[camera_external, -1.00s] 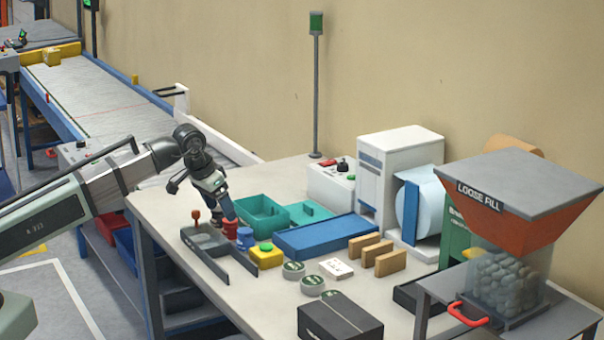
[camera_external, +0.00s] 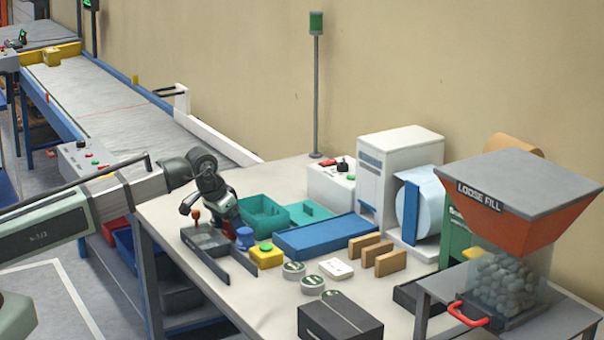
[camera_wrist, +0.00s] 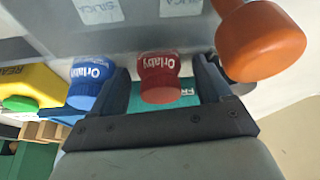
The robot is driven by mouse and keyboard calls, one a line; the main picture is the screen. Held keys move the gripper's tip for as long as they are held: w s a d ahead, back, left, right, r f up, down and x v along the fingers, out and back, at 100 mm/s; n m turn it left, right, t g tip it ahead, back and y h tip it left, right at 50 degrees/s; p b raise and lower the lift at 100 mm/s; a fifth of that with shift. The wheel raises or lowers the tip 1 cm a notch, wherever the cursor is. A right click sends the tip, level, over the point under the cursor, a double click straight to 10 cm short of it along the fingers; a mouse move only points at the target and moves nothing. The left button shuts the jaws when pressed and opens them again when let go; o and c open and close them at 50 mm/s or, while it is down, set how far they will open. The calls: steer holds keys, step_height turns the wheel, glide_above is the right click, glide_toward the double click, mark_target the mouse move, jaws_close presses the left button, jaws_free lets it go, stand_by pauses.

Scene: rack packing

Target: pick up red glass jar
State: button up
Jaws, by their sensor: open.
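The red glass jar (camera_wrist: 158,82), with white lettering, shows in the wrist view between the two spread fingers of my gripper (camera_wrist: 161,72). A gap shows on both sides of the jar, so the fingers are open around it and not closed on it.
An orange knob (camera_wrist: 262,42) is close to the right finger. A grey rack (camera_external: 207,241) lies beside the jars, and a yellow block with a green button (camera_external: 266,256) stands near the blue jar. Teal bins (camera_external: 262,214) are behind the gripper.

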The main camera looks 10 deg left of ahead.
steer(key=c, duration=1.2)
